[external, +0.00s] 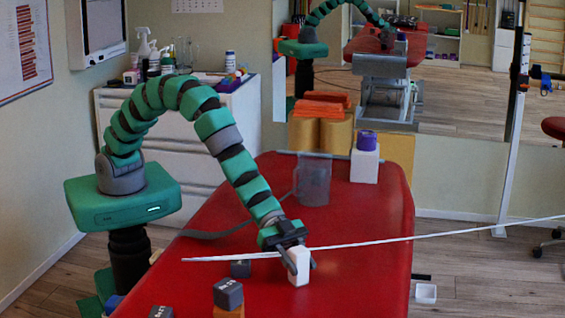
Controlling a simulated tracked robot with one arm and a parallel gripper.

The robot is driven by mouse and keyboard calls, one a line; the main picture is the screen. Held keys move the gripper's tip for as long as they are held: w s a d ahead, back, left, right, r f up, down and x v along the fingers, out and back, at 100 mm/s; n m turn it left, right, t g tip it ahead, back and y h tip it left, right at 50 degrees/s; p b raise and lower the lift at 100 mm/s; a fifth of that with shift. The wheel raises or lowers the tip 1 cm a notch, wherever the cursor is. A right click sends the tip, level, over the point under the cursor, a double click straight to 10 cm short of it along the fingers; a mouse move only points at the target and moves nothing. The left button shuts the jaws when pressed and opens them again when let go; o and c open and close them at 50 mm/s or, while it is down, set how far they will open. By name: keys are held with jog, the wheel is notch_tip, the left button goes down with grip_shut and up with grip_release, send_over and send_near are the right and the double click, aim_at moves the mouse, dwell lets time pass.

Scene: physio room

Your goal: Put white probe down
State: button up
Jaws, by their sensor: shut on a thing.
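The white probe (299,268) is a small, pale, upright block over the red treatment table (355,240). My gripper (299,262) points down at the table's near half and is shut on the probe, with a dark finger beside it. The probe's lower end is at or just above the red surface; I cannot tell whether it touches.
A long thin white strip (430,236) crosses behind the gripper. Dark cubes (228,293) (240,268) stand to the left, one on an orange block. A clear jug (313,180) and a white box (364,167) with a purple roll stand at the far end. The table's right side is clear.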

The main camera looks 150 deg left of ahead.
jog(key=shift+r, duration=0.15)
jog(key=o, duration=1.1)
jog(key=shift+s, duration=0.1)
jog(key=p+v, duration=0.2)
jog(key=v, duration=1)
